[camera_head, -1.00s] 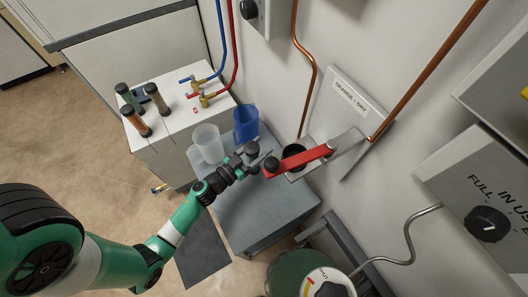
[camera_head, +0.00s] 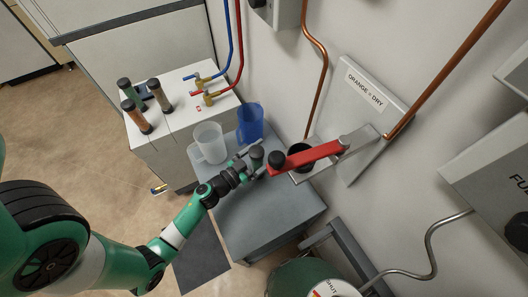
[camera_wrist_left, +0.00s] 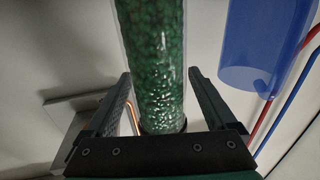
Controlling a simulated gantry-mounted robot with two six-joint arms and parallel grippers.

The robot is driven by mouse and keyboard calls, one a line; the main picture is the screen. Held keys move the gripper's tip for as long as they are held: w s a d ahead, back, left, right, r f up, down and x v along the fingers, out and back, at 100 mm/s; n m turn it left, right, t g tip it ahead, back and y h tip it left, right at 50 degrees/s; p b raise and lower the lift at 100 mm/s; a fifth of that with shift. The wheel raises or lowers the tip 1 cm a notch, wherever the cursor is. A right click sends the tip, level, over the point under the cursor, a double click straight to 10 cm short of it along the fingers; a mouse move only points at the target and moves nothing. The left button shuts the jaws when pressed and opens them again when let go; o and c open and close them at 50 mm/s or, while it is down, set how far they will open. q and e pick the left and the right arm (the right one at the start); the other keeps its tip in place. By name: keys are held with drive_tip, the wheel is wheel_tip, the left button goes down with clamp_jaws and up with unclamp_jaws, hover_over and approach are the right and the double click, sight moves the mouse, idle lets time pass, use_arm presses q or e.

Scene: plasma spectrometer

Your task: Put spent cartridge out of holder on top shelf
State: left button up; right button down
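The spent cartridge (camera_wrist_left: 155,60) is a clear tube of green granules between my left gripper's fingers in the left wrist view. The holder (camera_head: 299,150) is a dark round cup on a wall bracket just right of the gripper. A red lever (camera_head: 312,156) with a black knob reaches over it. The cartridge appears apart from the holder. My right gripper is out of view.
The white cabinet top (camera_head: 185,122) carries three upright cartridges (camera_head: 158,95) at its left and taps (camera_head: 207,95) with blue and red hoses. A clear jug (camera_head: 209,143) and a blue jug (camera_head: 250,122) stand behind the gripper. The cabinet's front middle is clear.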

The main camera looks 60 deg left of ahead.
use_arm(q)
drive_tip(key=p+v, duration=0.4)
drive_tip(key=v, duration=0.8)
drive_tip(key=shift+r+p, duration=0.2)
drive_tip(key=shift+p, duration=0.15)
